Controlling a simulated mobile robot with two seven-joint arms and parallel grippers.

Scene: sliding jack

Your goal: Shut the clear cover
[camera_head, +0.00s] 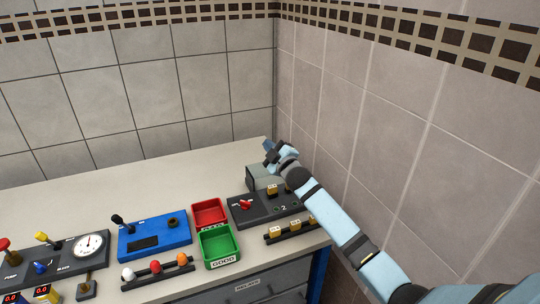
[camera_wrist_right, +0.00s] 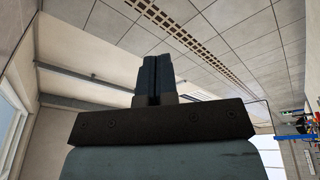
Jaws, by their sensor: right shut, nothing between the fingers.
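My right arm comes in from the right in the head view, and its gripper (camera_head: 270,150) is over the back right of the workbench, just above a grey-green, box-like piece (camera_head: 258,180). This piece stands at the back edge of a dark panel (camera_head: 260,208); it may be the clear cover, but I cannot tell surely. My gripper and wrist hide part of it, and I cannot tell whether they touch. In the right wrist view the two dark fingers (camera_wrist_right: 154,80) are together and empty. My left gripper is in neither view.
The panel carries a red switch (camera_head: 245,204) and yellow-tan blocks. Left of it are a red bin (camera_head: 209,205), a green bin (camera_head: 237,243) and a blue joystick box (camera_head: 155,236). A tiled wall (camera_head: 400,150) rises close right of my arm. The rear bench top (camera_head: 150,182) is clear.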

